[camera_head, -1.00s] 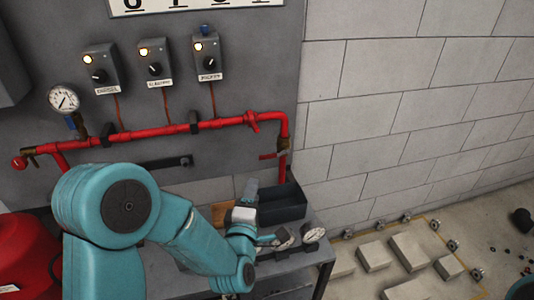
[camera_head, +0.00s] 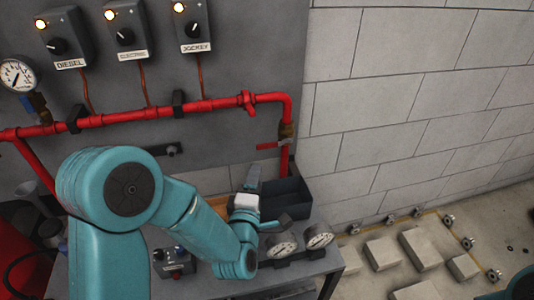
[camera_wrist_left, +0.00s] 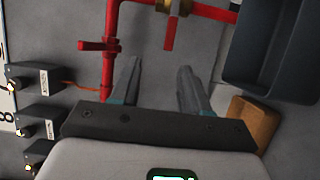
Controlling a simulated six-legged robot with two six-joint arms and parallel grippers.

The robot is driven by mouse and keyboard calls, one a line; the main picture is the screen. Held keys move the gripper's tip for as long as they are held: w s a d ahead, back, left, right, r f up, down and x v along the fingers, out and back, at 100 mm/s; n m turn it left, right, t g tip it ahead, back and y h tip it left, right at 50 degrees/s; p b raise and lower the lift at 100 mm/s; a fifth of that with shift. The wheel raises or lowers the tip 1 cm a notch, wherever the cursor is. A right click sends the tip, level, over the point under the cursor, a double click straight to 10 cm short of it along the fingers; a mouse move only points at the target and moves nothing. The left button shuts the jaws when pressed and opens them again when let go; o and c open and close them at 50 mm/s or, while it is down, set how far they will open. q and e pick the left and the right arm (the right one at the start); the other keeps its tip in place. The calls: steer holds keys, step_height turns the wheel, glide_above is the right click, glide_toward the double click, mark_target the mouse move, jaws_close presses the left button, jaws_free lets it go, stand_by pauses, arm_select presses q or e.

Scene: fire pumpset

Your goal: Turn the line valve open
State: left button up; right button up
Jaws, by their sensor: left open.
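The line valve (camera_head: 287,131) is a brass body on the red pipe, below the elbow at the pipe's right end. Its red lever handle (camera_head: 268,146) points left, across the pipe's downward run. In the left wrist view the brass body (camera_wrist_left: 174,6) is at the top edge, partly cut off, with the red handle (camera_wrist_left: 170,33) hanging down from it. My left gripper (camera_head: 268,194) is open and empty, below the valve in the head view. In the left wrist view its fingers (camera_wrist_left: 160,66) stand apart, short of the handle and not touching it. My right gripper is out of view.
A dark open bin (camera_head: 287,197) stands beside the gripper, with an orange-brown block (camera_wrist_left: 254,123) near it. Two gauges (camera_head: 281,245) lie on the bench. The red pipe (camera_head: 150,115) runs along the panel under three switch boxes. A block wall (camera_head: 400,90) is at right.

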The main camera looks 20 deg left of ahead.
mark_target(266, 147)
arm_select(q)
steer(key=p+x, duration=0.1)
steer(key=x, duration=0.3)
steer(key=f+p+x, duration=0.1)
steer(key=x, duration=0.4)
steer(key=f+p+x, duration=0.1)
steer(key=x, duration=0.4)
steer(key=shift+w+d, duration=0.15)
steer(key=shift+w, duration=0.1)
steer(key=shift+x, duration=0.85)
jaws_close()
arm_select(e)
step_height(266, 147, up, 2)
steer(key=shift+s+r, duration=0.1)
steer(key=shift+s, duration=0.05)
